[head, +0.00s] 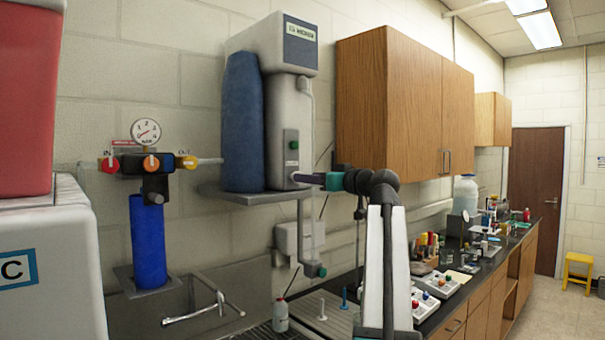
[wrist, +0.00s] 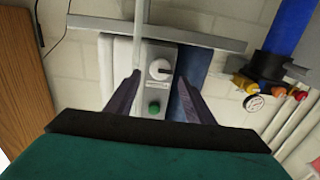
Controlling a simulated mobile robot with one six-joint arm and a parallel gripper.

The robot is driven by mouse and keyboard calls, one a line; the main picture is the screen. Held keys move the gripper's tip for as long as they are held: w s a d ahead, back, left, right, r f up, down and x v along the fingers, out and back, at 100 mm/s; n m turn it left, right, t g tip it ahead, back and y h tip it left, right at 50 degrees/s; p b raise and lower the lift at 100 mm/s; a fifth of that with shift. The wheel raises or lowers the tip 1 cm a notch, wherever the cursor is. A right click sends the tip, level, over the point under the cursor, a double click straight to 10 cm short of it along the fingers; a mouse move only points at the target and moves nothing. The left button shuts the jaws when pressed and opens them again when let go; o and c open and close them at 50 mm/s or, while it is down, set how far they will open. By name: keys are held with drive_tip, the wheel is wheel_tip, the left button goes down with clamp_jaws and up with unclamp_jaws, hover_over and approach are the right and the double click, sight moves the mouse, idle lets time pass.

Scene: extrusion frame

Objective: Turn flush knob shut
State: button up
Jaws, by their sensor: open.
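A round white knob (wrist: 160,69) sits on the grey front panel of the wall-mounted water unit (head: 292,110). A green button (wrist: 154,107) is on the same panel, and a small label beside the knob is too small to read. The knob's exact setting is not clear. My gripper (wrist: 158,79) is open, its two dark fingers pointing at the panel with the knob between their tips in the wrist view.
A blue cylinder (head: 242,120) stands beside the unit on a grey shelf (head: 250,198). To the left is a manifold with red, orange and yellow knobs (head: 150,163) and a gauge (head: 146,132). A wooden cabinet (head: 385,100) hangs to the right above a cluttered bench.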

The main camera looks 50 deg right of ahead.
drive_tip(key=shift+w+d+p, duration=0.2)
drive_tip(key=shift+w+p, duration=0.5)
drive_tip(key=shift+w, duration=1.6)
drive_tip(key=c, duration=1)
